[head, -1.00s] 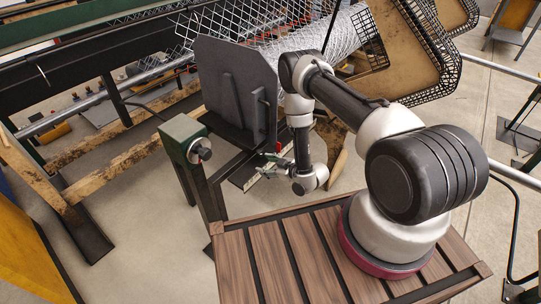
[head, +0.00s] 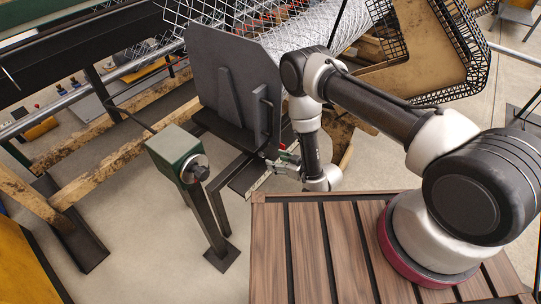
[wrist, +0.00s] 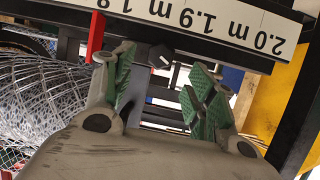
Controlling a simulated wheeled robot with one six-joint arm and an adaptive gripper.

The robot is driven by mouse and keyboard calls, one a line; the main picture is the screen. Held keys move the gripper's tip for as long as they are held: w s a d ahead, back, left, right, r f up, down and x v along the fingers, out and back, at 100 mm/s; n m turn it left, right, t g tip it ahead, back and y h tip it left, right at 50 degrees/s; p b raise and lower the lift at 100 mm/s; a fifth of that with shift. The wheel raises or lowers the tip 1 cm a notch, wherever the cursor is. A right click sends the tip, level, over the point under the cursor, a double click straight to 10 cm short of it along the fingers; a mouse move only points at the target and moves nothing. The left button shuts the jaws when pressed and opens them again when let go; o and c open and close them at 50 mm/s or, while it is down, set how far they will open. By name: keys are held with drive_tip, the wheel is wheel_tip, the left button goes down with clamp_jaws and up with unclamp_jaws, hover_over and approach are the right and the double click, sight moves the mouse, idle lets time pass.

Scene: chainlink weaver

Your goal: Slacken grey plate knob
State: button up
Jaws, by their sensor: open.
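The grey plate (head: 238,75) stands upright beyond my table, with a dark loop handle on its right part. In the wrist view a small dark knob with a pale mark (wrist: 160,55) sits on a dark frame, seen between my fingertips and beyond them. I cannot tell for certain that it belongs to the grey plate. My gripper (wrist: 160,78), with green finger pads, is open and empty, apart from the knob. In the head view my gripper (head: 286,158) hangs low, just right of the plate's lower part; the knob there is hidden.
A white marked rule (wrist: 215,22) and a red pointer (wrist: 95,36) lie close to my fingers. Wire mesh (wrist: 45,105) is at left. A green box (head: 178,153) with a dark-tipped dial stands on a post. The slatted table (head: 270,250) has bare room at its left.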

sight(265, 157)
drive_tip(key=x, duration=0.6)
drive_tip(key=shift+w+a+f, duration=0.15)
drive_tip(key=shift+w+a, duration=0.05)
drive_tip(key=shift+a, duration=0.1)
drive_tip(key=shift+c, duration=0.3)
